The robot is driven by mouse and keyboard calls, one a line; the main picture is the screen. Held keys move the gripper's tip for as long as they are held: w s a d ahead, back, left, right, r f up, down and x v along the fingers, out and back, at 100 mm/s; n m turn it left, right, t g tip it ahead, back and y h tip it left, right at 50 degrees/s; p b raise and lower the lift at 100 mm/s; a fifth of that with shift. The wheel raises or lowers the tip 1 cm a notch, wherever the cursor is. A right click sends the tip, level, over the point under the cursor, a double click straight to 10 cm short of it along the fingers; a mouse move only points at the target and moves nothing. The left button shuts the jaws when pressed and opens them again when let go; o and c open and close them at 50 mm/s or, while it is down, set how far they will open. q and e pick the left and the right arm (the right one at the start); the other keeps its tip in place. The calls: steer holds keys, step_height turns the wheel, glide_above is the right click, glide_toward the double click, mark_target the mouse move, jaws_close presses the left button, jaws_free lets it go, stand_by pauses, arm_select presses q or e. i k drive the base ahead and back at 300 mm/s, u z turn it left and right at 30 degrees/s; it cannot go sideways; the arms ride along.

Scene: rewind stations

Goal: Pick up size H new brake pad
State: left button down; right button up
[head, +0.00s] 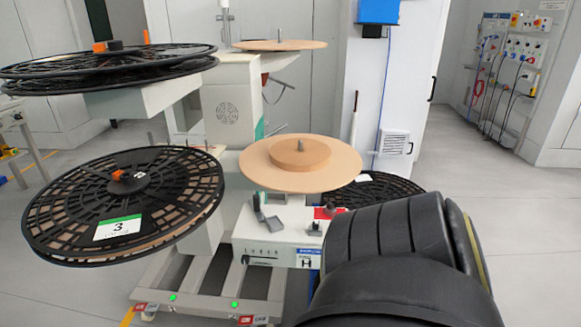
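I cannot make out a brake pad for certain in the head view. A white control box (270,248) low on the rewind station carries a small label with the letter H (307,263). Small grey parts (262,212) stand on top of this box; I cannot tell what they are. Neither of my grippers shows. A large black, ribbed arm part, likely mine, fills the bottom right and hides what is behind it.
A black reel (125,203) marked 3 sticks out at the left, below more black reels (110,68). A tan disc (325,172) with a raised hub sits above the control box. Another tan disc (279,45) is higher. Open floor (520,225) lies at the right.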

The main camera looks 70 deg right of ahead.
mark_target(315, 230)
steer(key=i, duration=1.15)
steer(key=z, duration=2.1)
